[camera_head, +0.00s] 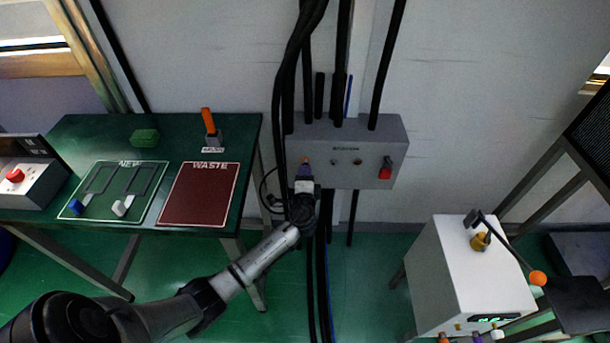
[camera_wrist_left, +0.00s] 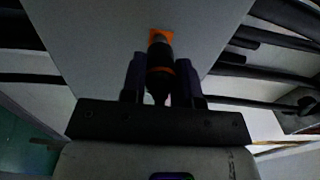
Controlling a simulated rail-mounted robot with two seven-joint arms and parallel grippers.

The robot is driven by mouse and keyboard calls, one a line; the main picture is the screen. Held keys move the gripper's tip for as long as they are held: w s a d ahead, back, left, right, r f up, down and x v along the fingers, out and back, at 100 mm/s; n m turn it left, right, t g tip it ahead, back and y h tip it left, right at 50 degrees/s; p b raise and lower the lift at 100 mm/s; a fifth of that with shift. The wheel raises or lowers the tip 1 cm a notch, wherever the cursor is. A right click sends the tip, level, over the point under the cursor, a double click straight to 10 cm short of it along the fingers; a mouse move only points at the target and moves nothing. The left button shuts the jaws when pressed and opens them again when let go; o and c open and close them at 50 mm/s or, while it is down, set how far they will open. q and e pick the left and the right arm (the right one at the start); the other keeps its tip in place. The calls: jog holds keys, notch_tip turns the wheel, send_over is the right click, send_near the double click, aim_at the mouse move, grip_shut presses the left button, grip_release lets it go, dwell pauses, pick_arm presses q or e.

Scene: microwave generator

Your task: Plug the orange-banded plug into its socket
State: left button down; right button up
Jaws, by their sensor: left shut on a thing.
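My left gripper (camera_head: 304,175) is at the front of the grey wall box (camera_head: 335,155), near its left end. In the left wrist view, the left gripper (camera_wrist_left: 162,80) is shut on the dark plug with an orange band (camera_wrist_left: 160,70), between its two purple fingers. The plug points at an orange square socket marking (camera_wrist_left: 161,34) on the box's face, and its tip overlaps the marking. I cannot tell whether the tip is in the socket or just short of it. In the head view, the gripper mostly hides the plug. My right gripper is not in view.
A green table (camera_head: 90,135) with a WASTE mat (camera_head: 199,194) stands left. A white cabinet (camera_head: 470,270) stands right. Floor between is open.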

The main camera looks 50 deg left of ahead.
pick_arm(q)
jog(key=shift+b+x, duration=0.4)
jog(key=shift+x, duration=0.4)
jog(key=shift+w+a, duration=0.1)
jog(key=shift+a, duration=0.05)
jog(key=c, duration=1.3)
grip_release()
jog(key=shift+c, duration=0.2)
jog(key=o, duration=0.3)
jog(key=shift+w+a, duration=0.15)
jog(key=shift+o, duration=1.3)
